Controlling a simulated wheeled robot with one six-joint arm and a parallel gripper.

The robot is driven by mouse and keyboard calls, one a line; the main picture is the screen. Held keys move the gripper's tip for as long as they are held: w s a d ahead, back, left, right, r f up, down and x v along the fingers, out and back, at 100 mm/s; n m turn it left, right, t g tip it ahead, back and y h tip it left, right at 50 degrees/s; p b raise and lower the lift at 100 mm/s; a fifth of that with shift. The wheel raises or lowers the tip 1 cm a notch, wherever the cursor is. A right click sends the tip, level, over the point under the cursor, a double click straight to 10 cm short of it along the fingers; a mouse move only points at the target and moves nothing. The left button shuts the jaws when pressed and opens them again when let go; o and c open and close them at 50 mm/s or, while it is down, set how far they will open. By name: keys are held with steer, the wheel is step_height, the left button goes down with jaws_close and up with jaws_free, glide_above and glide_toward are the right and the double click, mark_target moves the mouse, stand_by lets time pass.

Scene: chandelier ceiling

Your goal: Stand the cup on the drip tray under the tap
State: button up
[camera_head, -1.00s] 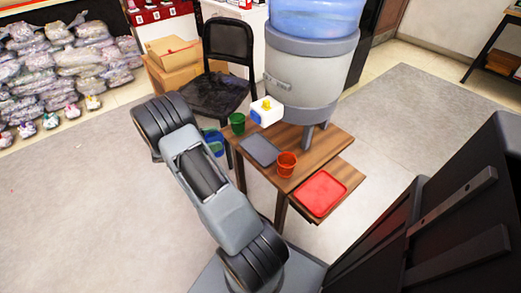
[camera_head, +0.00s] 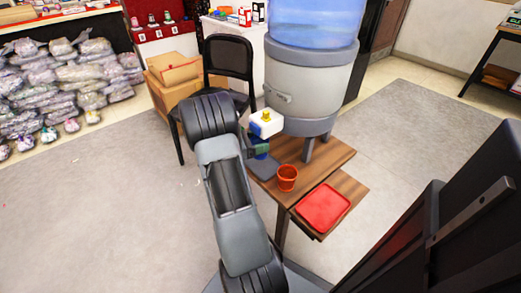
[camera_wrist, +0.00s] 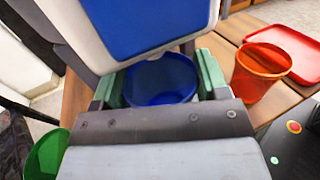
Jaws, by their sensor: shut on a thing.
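The blue cup (camera_head: 261,153) is at the tap, over the dark grey drip tray (camera_head: 265,170), and in the wrist view its open rim (camera_wrist: 162,78) faces up. My gripper (camera_wrist: 160,84) is shut on the blue cup, one green finger on each side. In the head view my gripper (camera_head: 257,146) is partly hidden by my arm. The white and blue tap (camera_head: 266,124) has a yellow top and juts from the dispenser; its blue and white body (camera_wrist: 140,25) looms just beyond the cup. I cannot tell whether the cup's base touches the tray.
An orange-red cup (camera_head: 287,178) stands on the wooden table (camera_head: 325,154), right of the drip tray. A red tray (camera_head: 323,208) lies at the table's right. A green cup (camera_wrist: 46,155) is at left in the wrist view. A black chair (camera_head: 229,60) stands behind.

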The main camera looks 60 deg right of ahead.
steer(key=shift+s+d+f+b, duration=0.15)
steer(key=shift+f+b, duration=0.8)
steer(key=shift+f, duration=0.85)
steer(key=shift+f, duration=0.1)
steer(key=o, duration=1)
